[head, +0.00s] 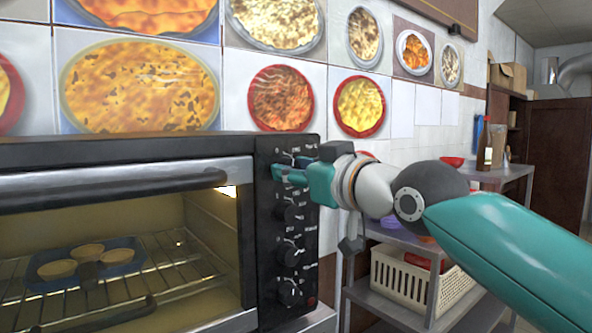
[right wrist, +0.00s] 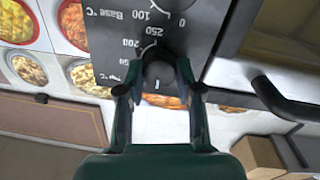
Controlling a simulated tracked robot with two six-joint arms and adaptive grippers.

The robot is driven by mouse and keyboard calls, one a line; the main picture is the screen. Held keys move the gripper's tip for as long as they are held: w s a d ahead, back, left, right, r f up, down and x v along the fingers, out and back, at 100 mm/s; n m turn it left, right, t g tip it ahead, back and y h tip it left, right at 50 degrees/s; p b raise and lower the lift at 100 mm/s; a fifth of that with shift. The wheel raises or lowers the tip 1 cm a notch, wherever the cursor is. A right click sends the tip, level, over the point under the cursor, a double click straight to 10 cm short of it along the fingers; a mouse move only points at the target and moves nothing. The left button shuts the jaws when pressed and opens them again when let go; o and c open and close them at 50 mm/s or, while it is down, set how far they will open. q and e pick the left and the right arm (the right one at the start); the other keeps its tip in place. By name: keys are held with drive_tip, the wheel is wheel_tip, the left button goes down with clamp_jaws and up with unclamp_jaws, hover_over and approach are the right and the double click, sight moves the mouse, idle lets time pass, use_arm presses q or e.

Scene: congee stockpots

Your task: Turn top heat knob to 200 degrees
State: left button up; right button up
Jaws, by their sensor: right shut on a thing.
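The black control panel (head: 284,233) is on the right side of a toaster oven (head: 110,170), with several dark knobs in a column. My right gripper (head: 288,172) is at the topmost knob. In the right wrist view, its two fingers (right wrist: 158,70) sit on either side of the round dark knob (right wrist: 160,75) and are shut on it. White scale marks and numbers, 200 among them, show around the knob, upside down. The fingers hide part of the dial, and I cannot read the knob's pointer. My left gripper is not in view.
The lower knobs (head: 290,213) are close below my right gripper. The oven door handle (head: 110,183) juts out left of the panel. Inside, a blue tray (head: 122,263) holds small cups on a wire rack. A metal shelf (head: 395,292) with a white basket (head: 400,283) stands right of the oven.

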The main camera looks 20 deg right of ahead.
drive_tip(key=shift+m, duration=0.3)
drive_tip(key=m+p, duration=0.1)
drive_tip(key=m, duration=1)
drive_tip(key=m+g+y+p, duration=0.1)
drive_tip(key=m, duration=1)
drive_tip(key=shift+w+d+f, duration=0.1)
drive_tip(key=shift+d+f, duration=0.05)
drive_tip(key=shift+f, duration=0.1)
idle(0.4)
drive_tip(key=o, duration=1.2)
drive_tip(key=shift+d, duration=0.1)
drive_tip(key=shift+c, duration=0.2)
drive_tip(key=shift+p, duration=0.3)
